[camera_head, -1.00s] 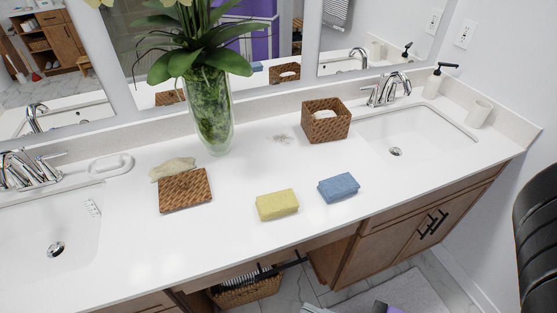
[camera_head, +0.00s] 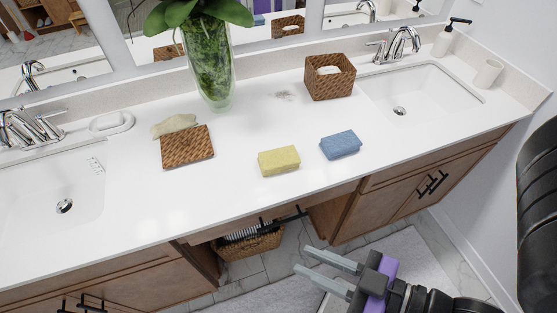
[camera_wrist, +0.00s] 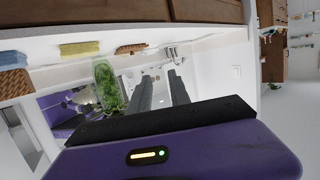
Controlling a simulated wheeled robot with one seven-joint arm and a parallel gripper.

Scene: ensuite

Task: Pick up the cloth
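A yellow folded cloth or sponge (camera_head: 279,161) and a blue one (camera_head: 340,145) lie apart near the counter's front edge. A pale beige crumpled piece (camera_head: 174,126) lies behind a brown woven tray (camera_head: 187,147); which of these is the cloth I cannot tell. The yellow piece (camera_wrist: 80,50) and blue piece (camera_wrist: 88,27) also show at upper left in the wrist view. My gripper (camera_head: 301,260) is in front of the counter, below its front edge in the picture, clear of all these pieces. Its fingers are apart and empty, also in the wrist view (camera_wrist: 159,76).
The white counter (camera_head: 235,200) is clear around the pieces. A glass vase with a plant (camera_head: 211,75), a woven basket (camera_head: 330,78), two sinks with faucets, a soap dispenser (camera_head: 447,38) and a cup (camera_head: 487,74) stand farther back. Wooden cabinets (camera_head: 390,205) are below.

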